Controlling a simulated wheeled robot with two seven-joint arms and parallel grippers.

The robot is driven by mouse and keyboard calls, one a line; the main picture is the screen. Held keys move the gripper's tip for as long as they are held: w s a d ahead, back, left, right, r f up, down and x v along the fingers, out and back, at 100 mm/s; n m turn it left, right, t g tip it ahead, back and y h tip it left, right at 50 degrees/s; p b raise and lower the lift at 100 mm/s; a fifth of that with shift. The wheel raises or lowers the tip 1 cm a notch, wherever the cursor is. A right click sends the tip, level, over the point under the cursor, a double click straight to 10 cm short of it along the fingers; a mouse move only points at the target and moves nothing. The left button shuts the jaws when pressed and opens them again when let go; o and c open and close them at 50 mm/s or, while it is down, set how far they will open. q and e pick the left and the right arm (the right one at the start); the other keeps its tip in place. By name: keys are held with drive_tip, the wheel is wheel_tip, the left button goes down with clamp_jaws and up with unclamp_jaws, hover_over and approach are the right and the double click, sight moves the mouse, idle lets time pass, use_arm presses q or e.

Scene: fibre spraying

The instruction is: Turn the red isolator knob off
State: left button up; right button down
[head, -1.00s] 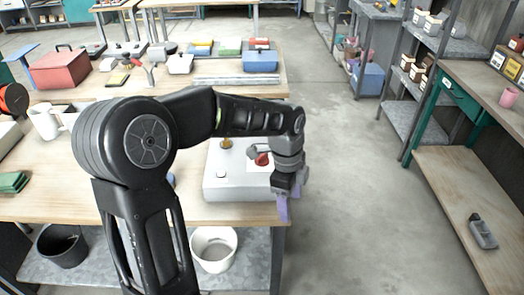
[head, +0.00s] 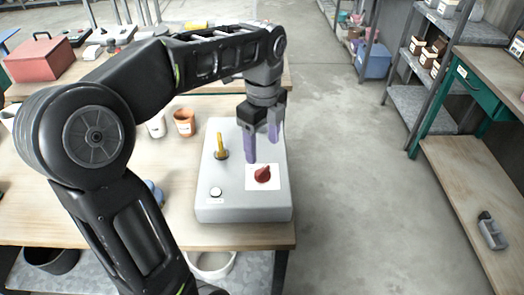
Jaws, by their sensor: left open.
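The red isolator knob (head: 263,174) sits on a white square plate (head: 254,184) on top of a light grey control box (head: 232,205). The box stands at the front right corner of the wooden table. My left gripper (head: 262,149) hangs over the far side of the box, just behind the knob in the picture. Its two purple fingers point down and are spread apart with nothing between them. I cannot tell how high the fingertips are above the box. A yellow lever (head: 220,144) and a pale round button (head: 216,192) are also on the box. My right gripper is not in view.
An orange cup (head: 184,122) and a white cup stand left of the box. A red toolbox (head: 44,58) is at the back left. A side bench (head: 470,190) holds a small grey device (head: 491,231). The floor right of the table is clear.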

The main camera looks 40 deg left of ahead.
sight(263, 169)
use_arm(q)
drive_tip(key=shift+s+d+r, duration=0.15)
drive_tip(key=shift+s, duration=0.05)
drive_tip(key=shift+w+f, duration=0.1)
drive_tip(key=shift+f, duration=0.45)
wheel_tip(263, 169, down, 7)
drive_tip(key=shift+r+p, duration=0.1)
drive_tip(key=shift+p, duration=0.2)
drive_tip(key=shift+c, duration=0.2)
drive_tip(key=c, duration=1.3)
